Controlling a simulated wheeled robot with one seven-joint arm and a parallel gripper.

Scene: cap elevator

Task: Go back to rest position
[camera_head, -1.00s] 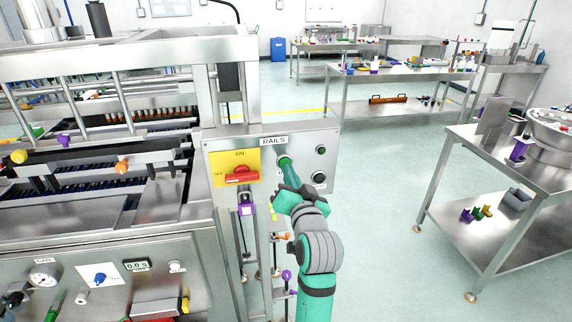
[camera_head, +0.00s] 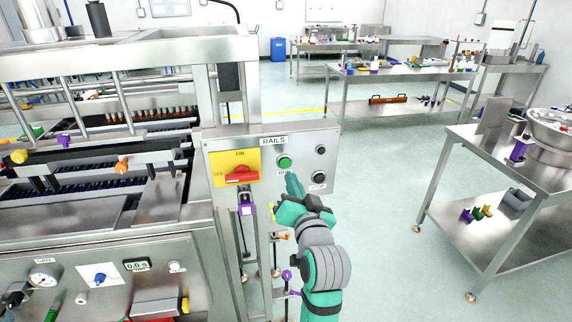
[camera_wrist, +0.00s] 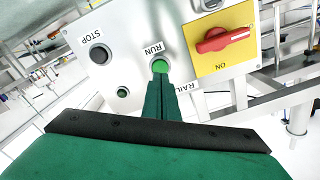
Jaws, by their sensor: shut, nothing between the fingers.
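My gripper (camera_head: 294,184) is shut and empty, just below and in front of the green RUN button on the RAILS panel. The green RUN button (camera_head: 285,162) is fully visible in the head view, with a gap between it and the fingertips. In the wrist view, my closed green fingers (camera_wrist: 158,92) point toward the panel. There the green button (camera_wrist: 160,66) shows just beyond the tips. My green and grey arm reaches up from the bottom of the head view.
The RAILS panel (camera_head: 306,144) also carries a red switch (camera_head: 242,174) on a yellow plate and a black STOP button (camera_head: 319,177). The steel machine (camera_head: 100,220) fills the left. A steel table (camera_head: 468,150) stands at right. Open floor (camera_head: 385,170) lies between.

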